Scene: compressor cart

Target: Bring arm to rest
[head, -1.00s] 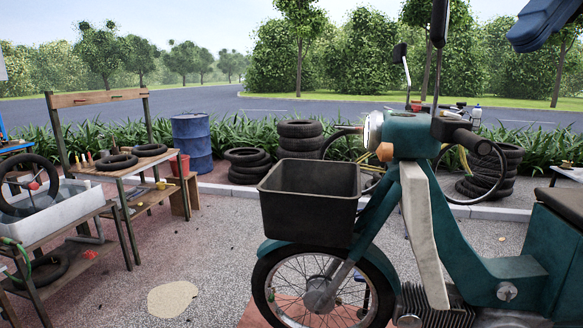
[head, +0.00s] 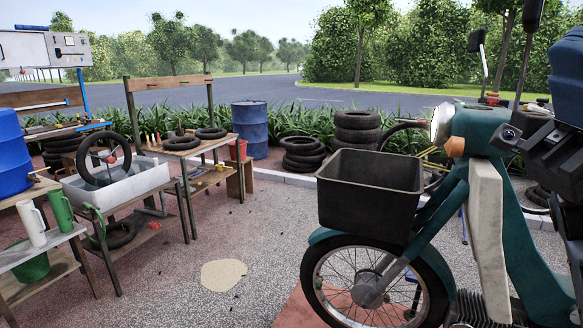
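Part of my arm, blue and black, shows at the right edge of the head view. The black end of it, which I take to be my gripper (head: 553,140), is in front of the green motorbike (head: 525,230) and cut off by the frame edge. Its fingers cannot be made out, so I cannot tell whether it is open or shut, or whether it holds anything. No gap or contact between the arm and the motorbike can be judged from this one view.
The motorbike carries a black front basket (head: 367,200). At left stand a blue tank (head: 10,155), a white basin (head: 120,190) with a tyre, and a wooden bench (head: 200,150). A blue barrel (head: 249,128) and tyre stacks (head: 357,130) stand behind.

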